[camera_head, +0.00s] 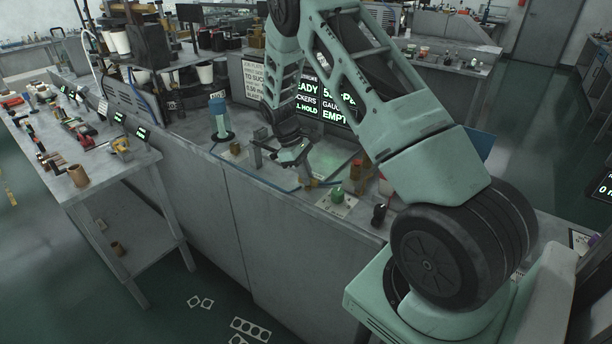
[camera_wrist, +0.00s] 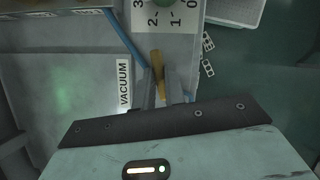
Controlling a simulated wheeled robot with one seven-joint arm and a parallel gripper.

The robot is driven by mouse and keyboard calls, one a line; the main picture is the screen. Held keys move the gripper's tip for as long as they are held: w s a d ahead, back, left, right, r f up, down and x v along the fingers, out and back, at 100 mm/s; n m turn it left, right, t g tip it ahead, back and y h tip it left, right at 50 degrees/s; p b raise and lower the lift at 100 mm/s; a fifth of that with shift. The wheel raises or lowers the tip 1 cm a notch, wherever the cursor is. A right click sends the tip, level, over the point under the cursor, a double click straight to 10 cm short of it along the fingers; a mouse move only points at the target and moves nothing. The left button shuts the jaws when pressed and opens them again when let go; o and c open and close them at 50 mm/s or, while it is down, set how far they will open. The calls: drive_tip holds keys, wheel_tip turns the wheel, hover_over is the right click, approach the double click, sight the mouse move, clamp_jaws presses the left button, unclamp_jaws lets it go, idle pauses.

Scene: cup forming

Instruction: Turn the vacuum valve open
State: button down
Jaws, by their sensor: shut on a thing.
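The valve's brass lever (camera_wrist: 157,62) shows in the wrist view beside a white label (camera_wrist: 124,84) reading VACUUM. My gripper (camera_wrist: 159,88) is shut on the lever, with a finger on each side of its near end. The lever points roughly straight up that picture, toward a numbered plate (camera_wrist: 178,18). The valve's body is hidden under the fingers. In the head view my gripper (camera_head: 302,172) is low over the bench near its front edge, and hides most of the valve.
A blue hose (camera_wrist: 128,38) runs close by the lever. A blue-topped cylinder (camera_head: 219,118) stands to the left. A screen (camera_head: 322,88) behind my arm shows READY and EMPTY.

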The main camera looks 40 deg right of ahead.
drive_tip(key=shift+d+m+y, duration=0.1)
drive_tip(key=shift+m+y, duration=0.5)
drive_tip(key=shift+m, duration=0.7)
drive_tip(key=c, duration=1.5)
unclamp_jaws()
drive_tip(key=shift+o, duration=0.2)
drive_tip(key=d+b+v, duration=0.1)
drive_tip(key=b+v, duration=0.3)
drive_tip(key=v, duration=1.3)
drive_tip(key=shift+w+a, duration=0.3)
drive_tip(key=shift+a, duration=0.15)
drive_tip(key=shift+a+r, duration=0.1)
drive_tip(key=shift+r, duration=0.05)
